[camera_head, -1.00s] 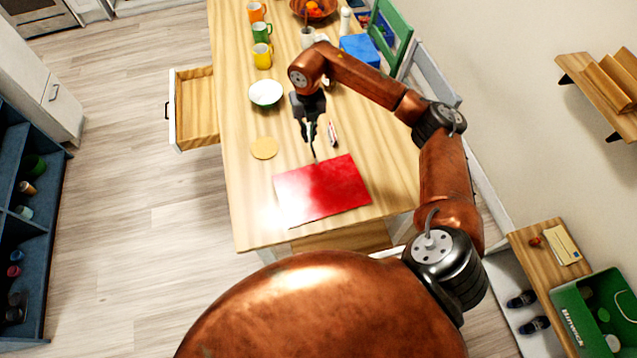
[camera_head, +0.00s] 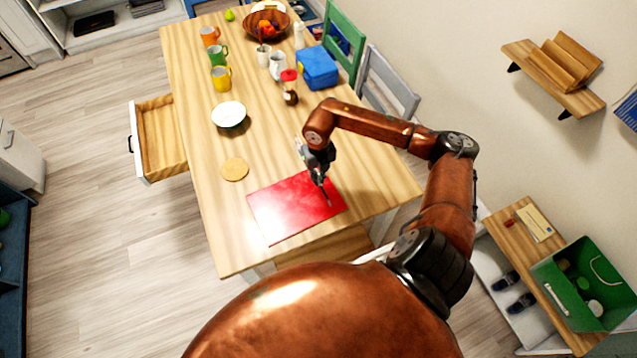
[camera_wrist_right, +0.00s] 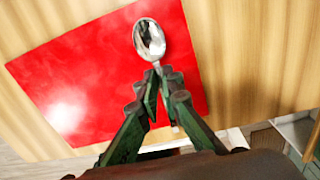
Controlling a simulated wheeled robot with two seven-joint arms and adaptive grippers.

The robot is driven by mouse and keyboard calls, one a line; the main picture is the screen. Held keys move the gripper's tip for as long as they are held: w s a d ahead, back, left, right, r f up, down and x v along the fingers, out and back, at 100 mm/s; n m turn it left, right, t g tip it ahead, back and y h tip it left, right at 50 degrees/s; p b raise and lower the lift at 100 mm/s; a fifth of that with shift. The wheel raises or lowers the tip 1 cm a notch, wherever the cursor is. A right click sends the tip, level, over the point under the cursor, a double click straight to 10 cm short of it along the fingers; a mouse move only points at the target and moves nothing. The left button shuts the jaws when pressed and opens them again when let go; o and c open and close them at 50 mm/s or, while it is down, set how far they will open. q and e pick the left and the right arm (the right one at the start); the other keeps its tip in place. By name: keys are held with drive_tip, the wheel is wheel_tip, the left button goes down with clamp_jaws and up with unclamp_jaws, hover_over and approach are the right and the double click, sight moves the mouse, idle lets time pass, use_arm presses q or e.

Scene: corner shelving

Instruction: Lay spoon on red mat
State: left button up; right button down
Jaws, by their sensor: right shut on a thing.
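The red mat (camera_head: 285,212) lies flat near the front end of the wooden table. It fills much of the right wrist view (camera_wrist_right: 88,78). My right gripper (camera_head: 321,180) is over the mat's right part in the head view. It is shut on the spoon, whose shiny bowl (camera_wrist_right: 149,38) sticks out past the fingertips (camera_wrist_right: 158,82) over the red mat. In the head view the spoon shows only as a thin piece (camera_head: 328,199) below the gripper. I cannot tell whether it touches the mat. My left gripper is not in view.
A round tan coaster (camera_head: 234,169) and a white bowl (camera_head: 228,114) stand beyond the mat. Mugs (camera_head: 221,77), a jar (camera_head: 289,88), a blue box (camera_head: 317,67) and a fruit bowl (camera_head: 267,20) are farther back. An open drawer (camera_head: 160,139) sticks out at the left.

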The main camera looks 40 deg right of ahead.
sight(319, 188)
drive_tip(key=shift+f, duration=1.55)
drive_tip(key=shift+f, duration=0.2)
drive_tip(key=c, duration=2.1)
unclamp_jaws()
wheel_tip(319, 188, up, 12)
drive_tip(key=shift+r, duration=0.25)
drive_tip(key=shift+p, duration=0.3)
